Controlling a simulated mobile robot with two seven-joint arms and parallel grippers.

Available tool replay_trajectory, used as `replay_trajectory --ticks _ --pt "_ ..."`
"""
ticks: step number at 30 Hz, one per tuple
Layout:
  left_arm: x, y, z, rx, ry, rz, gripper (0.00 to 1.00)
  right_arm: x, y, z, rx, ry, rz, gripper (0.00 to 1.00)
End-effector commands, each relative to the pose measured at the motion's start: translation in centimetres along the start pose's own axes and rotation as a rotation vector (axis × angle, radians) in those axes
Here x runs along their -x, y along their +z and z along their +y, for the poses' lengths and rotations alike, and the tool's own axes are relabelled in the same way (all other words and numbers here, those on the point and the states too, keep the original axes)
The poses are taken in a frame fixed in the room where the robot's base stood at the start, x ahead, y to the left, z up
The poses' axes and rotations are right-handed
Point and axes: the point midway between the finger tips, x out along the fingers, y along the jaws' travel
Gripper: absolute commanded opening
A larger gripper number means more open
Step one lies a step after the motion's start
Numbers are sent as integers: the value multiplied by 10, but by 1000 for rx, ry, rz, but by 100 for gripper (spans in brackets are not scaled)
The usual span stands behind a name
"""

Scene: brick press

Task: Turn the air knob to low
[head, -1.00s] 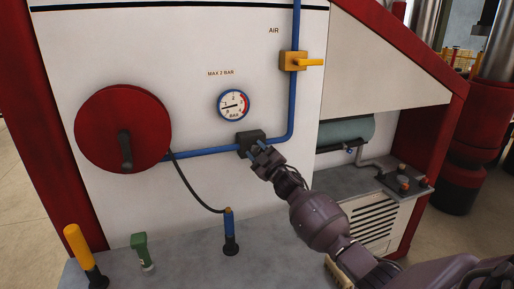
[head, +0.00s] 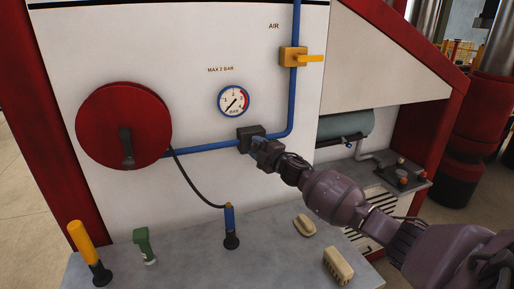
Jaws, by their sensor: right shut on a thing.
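A dark regulator block (head: 250,136) sits on the blue air pipe below the gauge. My right gripper (head: 262,150) is shut at the front of this block, on the air knob, which the fingers mostly hide. Bits of blue show between the fingers. The knob's mark or setting cannot be read. The round pressure gauge (head: 233,101) above has a blue and red rim, and its needle points down and left. My left gripper is not in view.
A yellow valve lever (head: 310,58) is on the pipe at upper right. A red hose reel (head: 122,125) is at left. The grey ledge (head: 190,262) holds a yellow-handled tool (head: 82,240), a green tool (head: 143,243), a blue nozzle (head: 230,219) and two pale brushes (head: 338,265).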

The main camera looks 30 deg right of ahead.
Motion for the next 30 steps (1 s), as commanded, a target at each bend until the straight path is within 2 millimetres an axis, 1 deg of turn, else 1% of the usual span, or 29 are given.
replay_trajectory --ticks 12,13,17,26,30 --pt "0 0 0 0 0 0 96 0 0 0 8 -3 1 17" --pt "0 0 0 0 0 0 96 0 0 0 8 -2 1 46" --pt "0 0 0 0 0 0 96 0 0 0 7 -2 1 66" --pt "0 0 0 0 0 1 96 1 0 0 6 -2 0 67" --pt "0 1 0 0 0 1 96 9 1 -1 6 -2 0 67"
